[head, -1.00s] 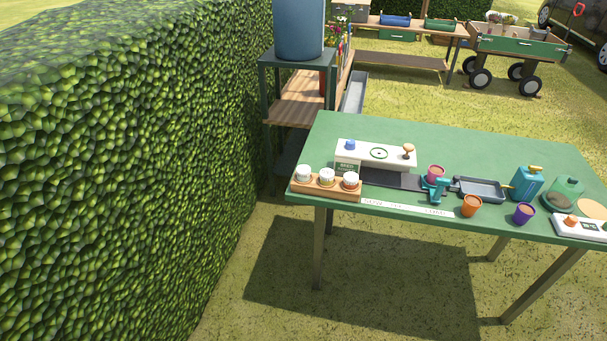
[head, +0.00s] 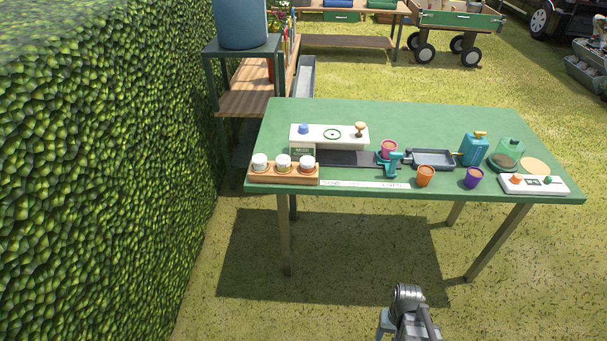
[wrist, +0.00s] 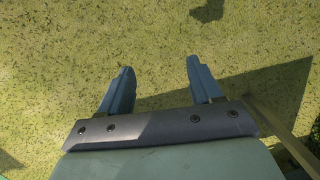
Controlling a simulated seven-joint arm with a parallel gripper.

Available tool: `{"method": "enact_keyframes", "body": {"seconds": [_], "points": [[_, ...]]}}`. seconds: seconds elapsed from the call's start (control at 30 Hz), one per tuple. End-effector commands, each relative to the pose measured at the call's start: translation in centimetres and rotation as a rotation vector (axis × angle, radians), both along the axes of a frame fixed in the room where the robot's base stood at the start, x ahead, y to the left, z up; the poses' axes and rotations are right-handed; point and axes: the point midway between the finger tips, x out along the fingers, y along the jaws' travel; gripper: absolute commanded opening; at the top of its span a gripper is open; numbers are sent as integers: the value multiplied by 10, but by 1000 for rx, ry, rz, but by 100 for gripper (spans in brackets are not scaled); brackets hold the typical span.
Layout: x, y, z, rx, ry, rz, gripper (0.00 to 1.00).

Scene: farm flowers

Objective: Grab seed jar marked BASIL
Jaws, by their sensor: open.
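Three white-lidded seed jars stand in a row in a wooden rack (head: 285,179) at the front left of the green table. They are the left jar (head: 260,162), the middle jar (head: 284,162) and the right jar (head: 307,163). Their labels are too small to read, so I cannot tell which is marked BASIL. My gripper (wrist: 160,85) is open and empty above the grass in the wrist view. In the head view my arm is at the bottom, in front of the table and well apart from the jars.
Behind the rack is a white device (head: 345,135) with a blue knob. An orange pot (head: 425,176), a purple pot (head: 473,178), a grey tray (head: 433,159) and a blue can (head: 474,149) stand to the right. The table's back half (head: 420,118) is clear. A hedge (head: 100,170) rises at left.

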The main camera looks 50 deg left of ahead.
Motion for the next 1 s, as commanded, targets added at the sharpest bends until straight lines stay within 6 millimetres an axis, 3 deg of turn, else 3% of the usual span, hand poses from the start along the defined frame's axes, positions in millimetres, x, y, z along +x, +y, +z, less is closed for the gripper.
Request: {"method": "enact_keyframes", "body": {"seconds": [0.03,0.2,0.47,0.77,1.0], "points": [[7,25,9,18,-23,34,64],[16,95,43,74,-87,128,64],[12,205,106,165,-175,263,64],[-14,327,194,277,-264,400,64],[-47,415,278,368,-326,482,64]]}}
